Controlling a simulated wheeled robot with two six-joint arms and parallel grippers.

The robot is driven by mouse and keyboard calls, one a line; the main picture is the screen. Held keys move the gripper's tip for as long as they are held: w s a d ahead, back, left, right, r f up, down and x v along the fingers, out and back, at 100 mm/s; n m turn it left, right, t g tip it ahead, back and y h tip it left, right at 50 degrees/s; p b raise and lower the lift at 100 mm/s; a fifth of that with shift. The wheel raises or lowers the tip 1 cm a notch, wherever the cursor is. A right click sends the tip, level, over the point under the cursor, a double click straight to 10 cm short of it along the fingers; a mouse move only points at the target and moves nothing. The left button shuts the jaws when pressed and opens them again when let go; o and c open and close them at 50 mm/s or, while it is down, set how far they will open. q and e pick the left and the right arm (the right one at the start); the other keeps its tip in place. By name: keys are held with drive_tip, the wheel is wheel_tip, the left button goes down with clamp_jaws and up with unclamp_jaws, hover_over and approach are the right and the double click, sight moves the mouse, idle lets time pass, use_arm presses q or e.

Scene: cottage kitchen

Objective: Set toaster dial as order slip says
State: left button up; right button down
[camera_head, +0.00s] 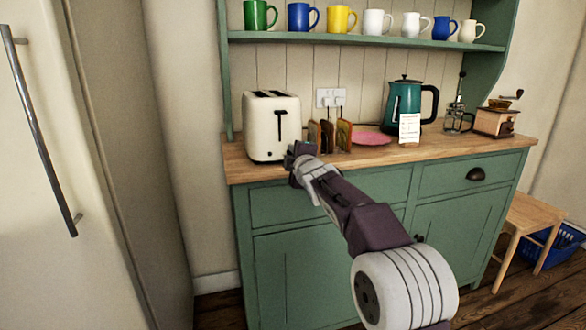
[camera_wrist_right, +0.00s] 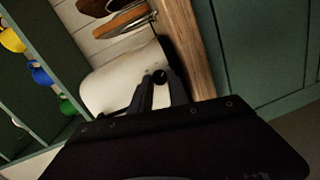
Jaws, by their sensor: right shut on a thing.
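The cream toaster (camera_head: 263,135) stands at the left end of the wooden counter, with two slots on top and a dark lever slot on its face. My right gripper (camera_head: 294,152) is at the toaster's lower right front. In the right wrist view the toaster (camera_wrist_right: 108,85) lies ahead of my right gripper (camera_wrist_right: 157,82), whose fingers are shut on a small round black dial (camera_wrist_right: 160,76). The dial's setting cannot be read. The white order slip (camera_head: 409,128) stands upright in front of the kettle; its print is too small to read. My left gripper is not in view.
A toast rack with bread (camera_head: 329,136) stands right of the toaster, then a pink plate (camera_head: 372,138), a teal kettle (camera_head: 403,100), a glass press (camera_head: 457,117) and a coffee grinder (camera_head: 496,121). Several mugs line the shelf (camera_head: 370,40) above. The counter's front edge (camera_head: 390,160) is clear.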

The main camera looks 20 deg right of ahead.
drive_tip(key=shift+f+n+b, duration=0.15)
drive_tip(key=shift+n+b, duration=0.7)
drive_tip(key=shift+n, duration=0.35)
drive_tip(key=shift+a+n+h+b, duration=0.1)
drive_tip(key=shift+n+h+b, duration=0.5)
drive_tip(key=shift+n, duration=1.2)
drive_tip(key=c, duration=1.3)
unclamp_jaws()
drive_tip(key=shift+o, duration=0.2)
